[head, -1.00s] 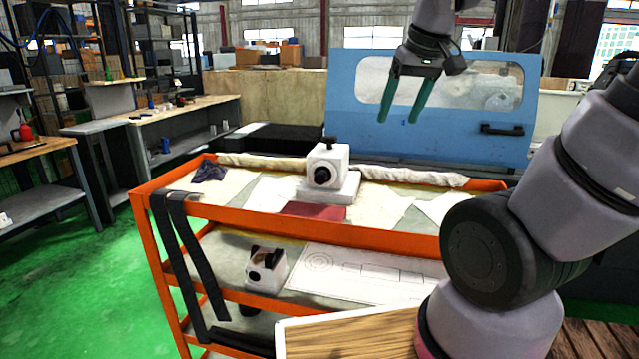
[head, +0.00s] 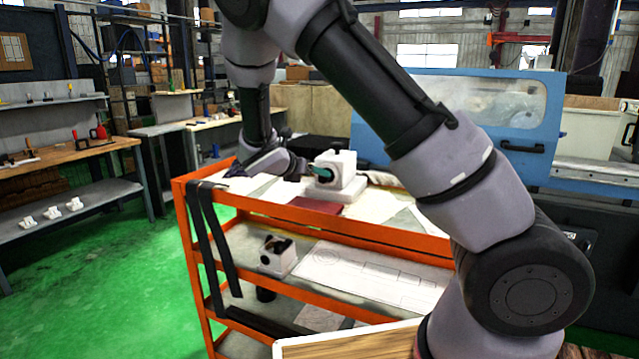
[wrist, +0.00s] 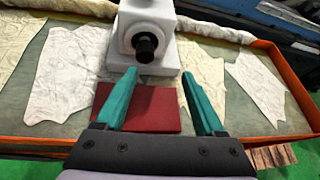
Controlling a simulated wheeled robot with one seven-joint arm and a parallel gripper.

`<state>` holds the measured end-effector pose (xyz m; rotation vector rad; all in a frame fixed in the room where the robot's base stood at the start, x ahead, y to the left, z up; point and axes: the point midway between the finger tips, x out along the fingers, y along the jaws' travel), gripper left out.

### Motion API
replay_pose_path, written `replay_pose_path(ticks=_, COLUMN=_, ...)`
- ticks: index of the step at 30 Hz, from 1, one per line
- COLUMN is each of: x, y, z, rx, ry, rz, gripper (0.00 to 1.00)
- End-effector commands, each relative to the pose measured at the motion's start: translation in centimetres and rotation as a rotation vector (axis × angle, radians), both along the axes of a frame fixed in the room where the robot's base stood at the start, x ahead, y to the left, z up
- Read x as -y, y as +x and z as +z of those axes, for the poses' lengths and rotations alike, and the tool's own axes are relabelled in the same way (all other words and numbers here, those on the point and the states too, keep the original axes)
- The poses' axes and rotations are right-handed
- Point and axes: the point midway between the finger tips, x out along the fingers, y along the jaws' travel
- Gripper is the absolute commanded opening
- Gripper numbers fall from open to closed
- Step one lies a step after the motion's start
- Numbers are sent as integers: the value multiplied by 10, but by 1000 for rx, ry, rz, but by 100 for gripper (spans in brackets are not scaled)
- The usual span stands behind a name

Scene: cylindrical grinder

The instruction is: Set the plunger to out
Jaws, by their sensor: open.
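The plunger (wrist: 146,45) is a black round knob on the front face of a white block-shaped unit (wrist: 146,18) with a white base. In the head view the white unit (head: 343,168) stands on the orange cart's top shelf, with a dark knob on top. My gripper (wrist: 160,85) is open and empty, its two green fingers pointing toward the unit. In the wrist view the plunger lies beyond the fingertips, between their lines. In the head view my gripper (head: 318,170) is at the unit's left front, and the plunger is hidden there or hard to make out.
A dark red pad (wrist: 150,108) lies in front of the unit. A second white unit (head: 279,256) sits on the cart's lower shelf. The blue machine door (head: 480,110) stands behind.

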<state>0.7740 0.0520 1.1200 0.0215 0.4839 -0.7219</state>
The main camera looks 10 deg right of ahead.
Motion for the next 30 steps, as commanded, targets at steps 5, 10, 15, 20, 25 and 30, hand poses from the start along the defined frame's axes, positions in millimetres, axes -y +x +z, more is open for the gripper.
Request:
replay_pose_path(ticks=5, x=-22, y=10, z=-5, rx=-23, ry=-126, rz=107, gripper=71)
replay_pose_path(ticks=10, x=-12, y=22, z=-11, rx=-25, ry=-134, rz=111, gripper=71)
replay_pose_path(ticks=15, x=8, y=44, z=-23, rx=-26, ry=-134, rz=109, gripper=71)
replay_pose_path(ticks=20, x=26, y=65, z=-34, rx=-25, ry=-131, rz=108, gripper=71)
replay_pose_path(ticks=25, x=38, y=80, z=-42, rx=-24, ry=-130, rz=110, gripper=71)
replay_pose_path(ticks=30, x=42, y=85, z=-44, rx=-24, ry=-129, rz=110, gripper=71)
